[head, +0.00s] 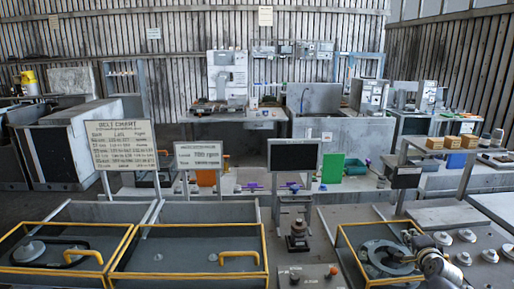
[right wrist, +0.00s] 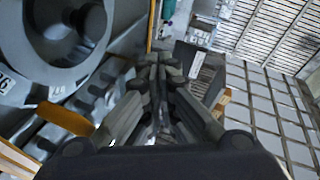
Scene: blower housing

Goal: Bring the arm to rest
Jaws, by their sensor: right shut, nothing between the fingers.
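My right gripper (head: 412,238) is at the lower right of the head view, its arm coming in from the bottom edge. It is over the right side of a yellow-edged bay (head: 352,262), close to a grey ring-shaped housing (head: 378,268). I cannot tell whether it touches the housing. In the right wrist view the gripper's fingers (right wrist: 158,68) are together, with nothing between them. A large grey round part (right wrist: 60,75) with a dark hub fills the upper left there. My left gripper is not in view.
Two yellow-edged bins (head: 188,262) stand at the front left. Several pale round parts (head: 466,235) lie on the bench at right. A shelf (head: 440,150) with wooden boxes and a dark screen (head: 293,155) stand behind. A small dark stacked part (head: 297,238) sits at centre.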

